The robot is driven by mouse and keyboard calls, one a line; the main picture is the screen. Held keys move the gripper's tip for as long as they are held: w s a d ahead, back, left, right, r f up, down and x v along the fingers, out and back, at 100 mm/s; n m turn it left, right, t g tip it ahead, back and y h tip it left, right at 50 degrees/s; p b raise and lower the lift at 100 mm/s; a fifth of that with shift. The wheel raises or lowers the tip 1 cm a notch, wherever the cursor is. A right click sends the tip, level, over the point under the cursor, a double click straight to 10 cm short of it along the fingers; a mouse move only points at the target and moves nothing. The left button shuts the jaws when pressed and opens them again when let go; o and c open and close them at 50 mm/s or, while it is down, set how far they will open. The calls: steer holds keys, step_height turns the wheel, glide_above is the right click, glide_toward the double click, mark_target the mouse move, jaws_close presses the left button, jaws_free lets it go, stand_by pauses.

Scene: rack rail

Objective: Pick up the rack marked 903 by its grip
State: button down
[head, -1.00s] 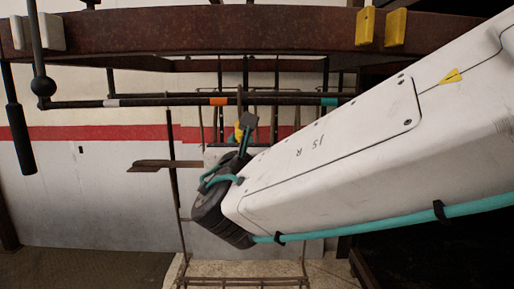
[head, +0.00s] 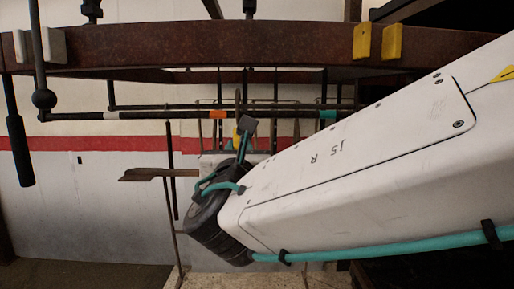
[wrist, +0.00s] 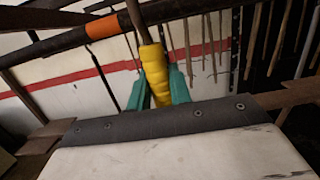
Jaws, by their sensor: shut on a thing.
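My gripper (wrist: 158,74) has its two teal fingers closed around a yellow ribbed grip (wrist: 153,62) in the wrist view. The grip stands nearly upright, on a thin rod that passes close to the dark rail (wrist: 62,42). I cannot tell whether the rod touches the rail. In the head view, a little of the yellow grip (head: 236,138) shows beside my gripper's teal and dark parts. Thin rack wires (head: 285,104) show behind it. My arm hides much of the racks. No 903 mark is legible.
The rail carries an orange band (head: 217,114) and a teal band (head: 327,114). A rusty beam (head: 200,44) with yellow blocks (head: 391,41) crosses above. A dark handle (head: 20,150) hangs at left. A rusty flat bar (head: 150,174) juts out left of my wrist.

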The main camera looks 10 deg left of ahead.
steer(key=r+v, duration=0.1)
steer(key=v, duration=0.5)
steer(key=shift+s, duration=0.4)
steer(key=shift+d, duration=0.15)
